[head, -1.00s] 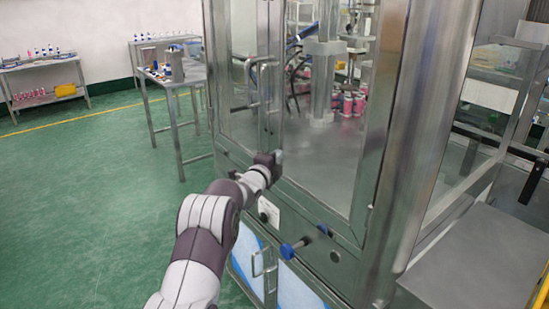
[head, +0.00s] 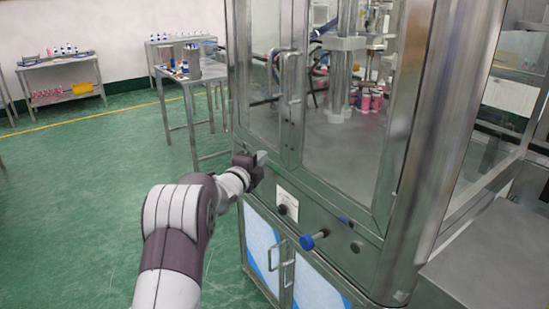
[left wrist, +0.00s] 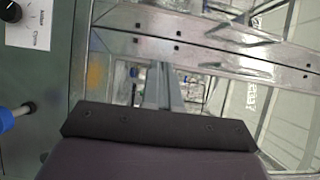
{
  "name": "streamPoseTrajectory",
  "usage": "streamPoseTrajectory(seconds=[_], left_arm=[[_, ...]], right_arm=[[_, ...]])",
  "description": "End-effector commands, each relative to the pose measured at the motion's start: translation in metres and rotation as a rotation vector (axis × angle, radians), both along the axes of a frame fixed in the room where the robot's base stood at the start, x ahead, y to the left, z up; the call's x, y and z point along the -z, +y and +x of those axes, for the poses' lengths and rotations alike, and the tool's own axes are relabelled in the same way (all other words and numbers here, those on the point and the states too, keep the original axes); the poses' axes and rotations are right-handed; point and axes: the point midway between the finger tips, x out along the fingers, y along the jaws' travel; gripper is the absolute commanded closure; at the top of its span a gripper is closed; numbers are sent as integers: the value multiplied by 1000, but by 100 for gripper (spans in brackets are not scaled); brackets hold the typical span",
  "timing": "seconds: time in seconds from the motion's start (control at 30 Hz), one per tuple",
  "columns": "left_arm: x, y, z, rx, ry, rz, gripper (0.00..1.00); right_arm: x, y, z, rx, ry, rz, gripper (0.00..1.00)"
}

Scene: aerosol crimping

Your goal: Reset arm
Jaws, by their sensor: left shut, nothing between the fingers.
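My left gripper (head: 258,160) is shut and empty in the head view. It is raised at the left front corner of the steel machine cabinet (head: 335,222), just below the glass doors. In the left wrist view its shut fingers (left wrist: 163,88) point at the cabinet's metal frame (left wrist: 200,45); I cannot tell whether they touch it. The two door handles (head: 291,78) stand above and to the right of the gripper. My right gripper is not in either view.
A blue knob (head: 308,241) and a black knob (head: 281,209) stick out of the cabinet front. A steel table (head: 188,82) with bottles stands behind on the left. A bare steel surface (head: 490,262) lies at the right. The green floor on the left is clear.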

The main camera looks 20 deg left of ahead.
Motion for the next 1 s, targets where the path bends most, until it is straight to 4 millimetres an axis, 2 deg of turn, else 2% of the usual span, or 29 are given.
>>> streamPoseTrajectory(seconds=[0.27,0.3,0.37,0.43,0.47,0.5,0.57,0.6,0.67,0.7,0.8,0.9,0.97,1.0], left_arm=[[4,5,-6,-9,22,-53,100],[16,13,-7,-50,74,-136,100],[52,24,-17,-140,193,-289,100],[102,32,-51,-316,380,-536,100],[119,26,-73,-410,471,-661,100],[137,12,-107,-536,585,-812,100],[155,-15,-160,-715,730,-991,100],[162,-36,-197,-827,815,-1083,100],[165,-66,-249,-977,924,-1182,100],[163,-85,-282,-1064,985,-1226,100],[153,-124,-351,-1213,1105,-1274,100],[137,-151,-394,-1238,1177,-1261,100],[123,-162,-400,-1185,1180,-1244,100],[119,-166,-396,-1158,1174,-1240,100]], right_arm=[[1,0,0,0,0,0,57],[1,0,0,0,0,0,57],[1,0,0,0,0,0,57],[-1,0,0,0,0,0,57],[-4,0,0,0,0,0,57],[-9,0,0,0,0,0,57],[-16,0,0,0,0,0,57],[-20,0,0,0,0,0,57],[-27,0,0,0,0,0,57],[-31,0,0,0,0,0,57],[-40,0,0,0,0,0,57],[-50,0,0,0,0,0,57],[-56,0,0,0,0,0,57],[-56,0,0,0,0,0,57]])
